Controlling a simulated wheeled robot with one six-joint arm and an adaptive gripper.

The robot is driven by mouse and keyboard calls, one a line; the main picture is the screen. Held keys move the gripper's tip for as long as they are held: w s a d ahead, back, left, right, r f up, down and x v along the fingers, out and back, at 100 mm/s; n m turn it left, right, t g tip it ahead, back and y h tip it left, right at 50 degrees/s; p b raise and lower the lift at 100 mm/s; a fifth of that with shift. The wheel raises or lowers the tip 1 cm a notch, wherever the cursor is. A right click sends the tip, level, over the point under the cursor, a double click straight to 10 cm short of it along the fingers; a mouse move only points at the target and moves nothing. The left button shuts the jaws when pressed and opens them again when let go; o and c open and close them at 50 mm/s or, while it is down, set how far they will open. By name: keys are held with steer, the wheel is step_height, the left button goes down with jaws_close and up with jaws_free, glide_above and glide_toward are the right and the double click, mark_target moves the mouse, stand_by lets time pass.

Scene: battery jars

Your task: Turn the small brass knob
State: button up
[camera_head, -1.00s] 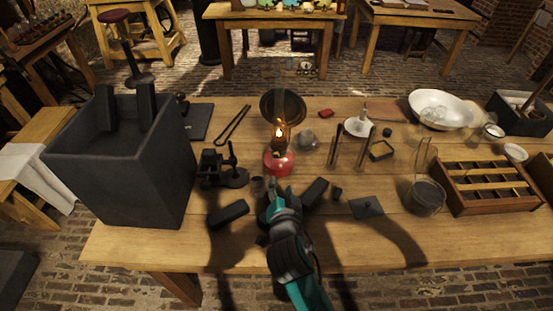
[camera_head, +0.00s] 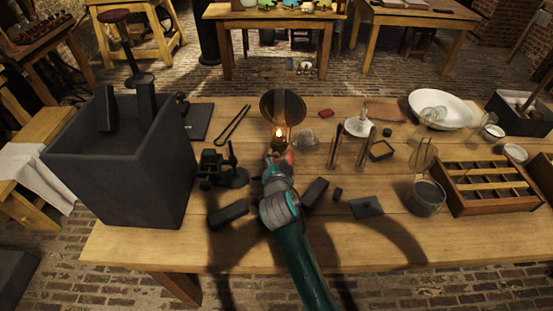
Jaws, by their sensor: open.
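A lit oil lamp (camera_head: 279,135) with a small flame and a red base stands on the wooden table, in front of a round dark reflector (camera_head: 283,106). My arm reaches in from the bottom of the picture. My gripper (camera_head: 273,162) is at the front of the lamp, just below the flame, and covers most of the red base. The jaws are open; the fingers are small and partly hidden by my wrist. I cannot make out the small brass knob; it may be hidden behind my gripper. I cannot tell whether the fingers touch the lamp.
A large dark box (camera_head: 120,160) stands at the left, and a black clamp-like stand (camera_head: 222,168) is close left of my gripper. Dark blocks (camera_head: 229,213) lie beside my arm. A clear glass piece (camera_head: 305,140), a candle holder (camera_head: 357,126) and a slotted wooden rack (camera_head: 490,180) are to the right.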

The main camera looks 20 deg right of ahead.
steer(key=shift+w+f, duration=0.1)
steer(key=shift+w, duration=0.15)
steer(key=shift+d, duration=0.1)
jaws_close()
